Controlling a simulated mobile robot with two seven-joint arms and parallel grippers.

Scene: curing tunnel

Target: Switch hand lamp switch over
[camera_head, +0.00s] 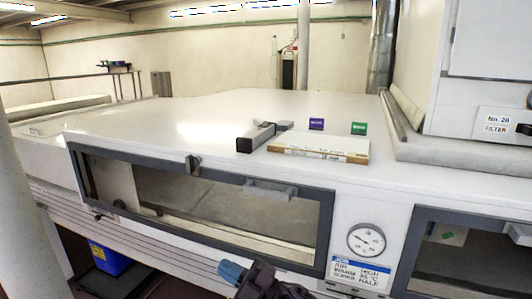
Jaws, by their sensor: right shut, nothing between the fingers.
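A grey hand lamp (262,136) with a dark square-ended head lies on the white top of the curing tunnel (200,115), near its front edge. Its switch is too small to make out. My right gripper (238,274) shows at the bottom middle, in front of the tunnel and below the long window. It is shut and empty, well apart from the lamp, and partly cut off by the picture's lower edge. My left gripper is not in view.
A dial gauge (366,239) sits on the front. The top behind the lamp is clear.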

